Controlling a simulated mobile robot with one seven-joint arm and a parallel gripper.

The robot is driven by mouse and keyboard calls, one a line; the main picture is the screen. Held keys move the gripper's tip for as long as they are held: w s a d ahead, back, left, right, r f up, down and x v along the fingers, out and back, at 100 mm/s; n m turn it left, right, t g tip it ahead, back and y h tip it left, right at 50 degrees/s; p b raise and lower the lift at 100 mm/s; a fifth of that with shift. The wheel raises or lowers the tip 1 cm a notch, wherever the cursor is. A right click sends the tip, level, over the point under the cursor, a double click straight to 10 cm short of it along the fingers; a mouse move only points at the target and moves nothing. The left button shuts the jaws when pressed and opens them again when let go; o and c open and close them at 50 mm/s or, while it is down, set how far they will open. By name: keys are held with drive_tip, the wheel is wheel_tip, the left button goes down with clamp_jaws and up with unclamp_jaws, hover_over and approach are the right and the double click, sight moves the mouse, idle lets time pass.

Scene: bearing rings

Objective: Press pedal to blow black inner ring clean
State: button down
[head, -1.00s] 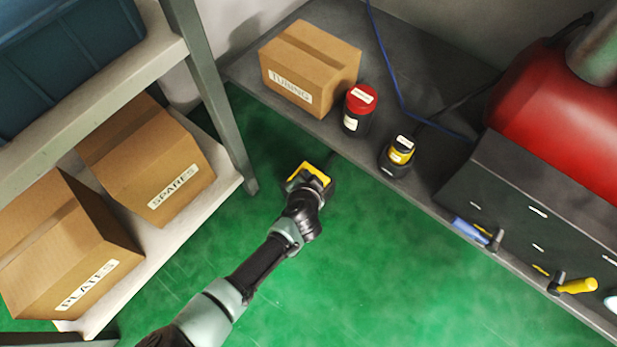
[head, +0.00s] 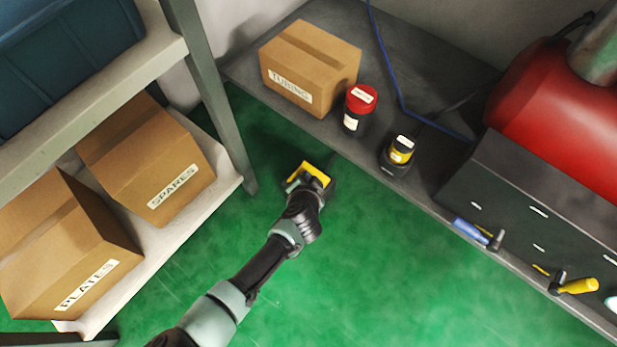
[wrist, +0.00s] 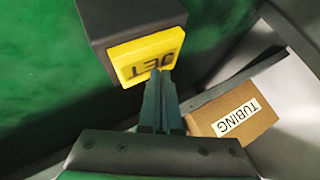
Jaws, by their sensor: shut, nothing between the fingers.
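The pedal has a yellow plate (wrist: 148,55) marked JET on a dark box (wrist: 125,15). In the head view its yellow plate (head: 311,173) shows just beyond the end of my arm, low by the green floor. My gripper (wrist: 161,75) is shut and empty, with its fingertips at the lower edge of the yellow plate; whether they touch it I cannot tell. In the head view my gripper is mostly hidden behind my wrist. I cannot make out a black inner ring in either view.
A dark bench holds a TUBING box (head: 318,70), a red-lidded jar (head: 358,112), a yellow-banded black container (head: 397,158) and a red machine (head: 560,120). A shelf with SPARES (head: 165,175) and PLATES (head: 70,250) boxes stands left. The green floor right of my arm is clear.

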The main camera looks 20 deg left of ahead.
drive_tip(key=shift+f+b, duration=0.4)
drive_tip(key=shift+f, duration=0.35)
idle(0.8)
drive_tip(key=shift+r, duration=0.15)
drive_tip(key=shift+r+p, duration=0.95)
drive_tip(key=shift+p, duration=0.4)
drive_tip(key=shift+r, duration=0.15)
wheel_tip(320, 180, up, 5)
drive_tip(key=p, duration=0.6)
drive_tip(key=shift+s, duration=0.15)
